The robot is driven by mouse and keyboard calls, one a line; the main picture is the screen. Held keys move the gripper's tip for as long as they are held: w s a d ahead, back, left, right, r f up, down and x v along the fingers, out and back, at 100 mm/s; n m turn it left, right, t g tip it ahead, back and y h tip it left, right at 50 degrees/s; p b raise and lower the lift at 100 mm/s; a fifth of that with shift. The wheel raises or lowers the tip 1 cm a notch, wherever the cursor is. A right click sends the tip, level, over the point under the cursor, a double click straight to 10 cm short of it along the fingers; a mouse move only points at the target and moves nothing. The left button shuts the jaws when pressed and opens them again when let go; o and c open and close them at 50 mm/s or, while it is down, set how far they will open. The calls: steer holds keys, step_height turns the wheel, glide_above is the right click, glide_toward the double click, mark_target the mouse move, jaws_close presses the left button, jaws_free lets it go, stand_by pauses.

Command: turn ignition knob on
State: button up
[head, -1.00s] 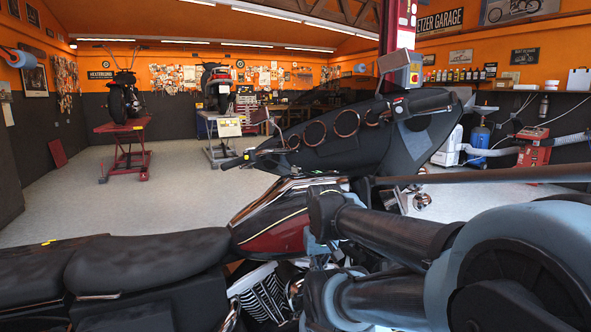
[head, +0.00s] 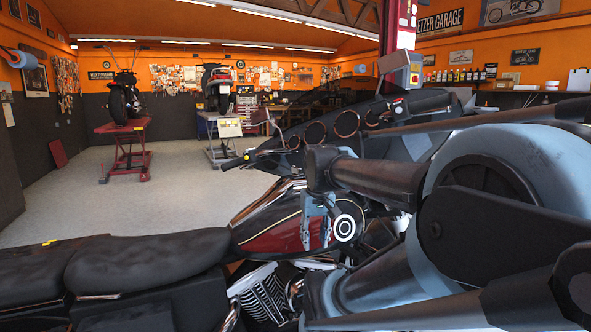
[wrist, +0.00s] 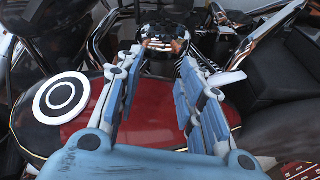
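The motorcycle's dark red tank (head: 285,228) is in the middle of the head view and fills the lower wrist view (wrist: 165,128). A round chrome part with a dark top (wrist: 163,38) stands beyond my fingertips in the wrist view. It may be the ignition knob, but I cannot tell for sure. My gripper (wrist: 160,60) is open, its two blue-grey fingers apart with nothing between them. The chrome part lines up with the gap. In the head view my gripper (head: 318,224) is over the tank, and I cannot make out the knob there.
The handlebar fairing with round gauges (head: 315,133) rises beyond the tank. A black seat (head: 150,262) is at the left. A round white-and-black disc (wrist: 62,97) is on the tank. Chrome tubes (wrist: 255,45) flank the gripper. Open floor (head: 70,200) lies behind.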

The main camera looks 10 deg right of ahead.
steer(key=w+r+n, duration=0.1)
steer(key=w+r, duration=1.4)
steer(key=r, duration=0.3)
step_height(320, 180, up, 12)
steer(key=n+g, duration=0.1)
steer(key=g, duration=0.1)
glide_above(297, 171)
steer(key=w, duration=0.3)
steer(key=f, duration=1.7)
steer(key=shift+s+d, duration=0.15)
steer(key=shift+s, duration=0.05)
jaws_close()
